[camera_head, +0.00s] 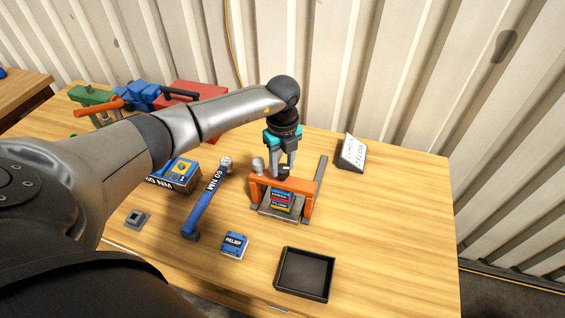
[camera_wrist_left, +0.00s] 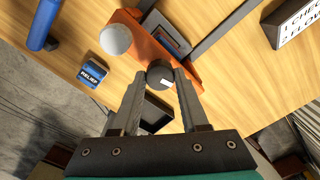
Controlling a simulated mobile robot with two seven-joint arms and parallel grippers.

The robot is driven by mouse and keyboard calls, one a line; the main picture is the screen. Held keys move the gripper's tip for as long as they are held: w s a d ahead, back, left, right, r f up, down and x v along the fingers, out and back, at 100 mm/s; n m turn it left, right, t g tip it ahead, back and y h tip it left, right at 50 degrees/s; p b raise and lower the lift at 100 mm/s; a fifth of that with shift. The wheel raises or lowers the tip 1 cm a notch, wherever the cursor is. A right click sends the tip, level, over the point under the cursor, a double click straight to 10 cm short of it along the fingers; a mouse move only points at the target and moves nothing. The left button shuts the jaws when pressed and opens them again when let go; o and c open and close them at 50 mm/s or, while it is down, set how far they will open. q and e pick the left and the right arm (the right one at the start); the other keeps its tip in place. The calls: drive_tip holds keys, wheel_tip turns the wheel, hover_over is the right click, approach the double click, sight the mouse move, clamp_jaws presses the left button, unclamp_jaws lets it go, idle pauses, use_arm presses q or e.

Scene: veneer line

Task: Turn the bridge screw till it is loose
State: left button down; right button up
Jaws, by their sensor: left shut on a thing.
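The orange bridge (camera_head: 268,187) stands over a grey plate on the wooden table, and it also shows in the wrist view (camera_wrist_left: 150,45). Under it lies a block with blue, red and yellow bands (camera_head: 281,200). My left gripper (camera_head: 285,172) comes down on top of the bridge. In the wrist view its fingers (camera_wrist_left: 161,78) are shut on the bridge screw, a round black knob (camera_wrist_left: 158,82) with a small white mark. The screw's shaft is hidden. A grey round-topped piece (camera_head: 257,164) stands on the bridge's left end. My right gripper is out of view.
A blue torque wrench (camera_head: 207,203) marked 60 NM lies left of the bridge. A blue RELIEF box (camera_head: 234,245) and an empty black tray (camera_head: 304,274) sit in front. A sign (camera_head: 352,152) stands behind right. The table's right side is clear.

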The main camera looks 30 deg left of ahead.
sight(282, 168)
use_arm(q)
drive_tip(key=shift+c, duration=2.1)
unclamp_jaws()
wheel_tip(282, 168, up, 15)
drive_tip(key=b, duration=0.1)
drive_tip(key=shift+r+b, duration=0.15)
drive_tip(key=shift+b, duration=0.15)
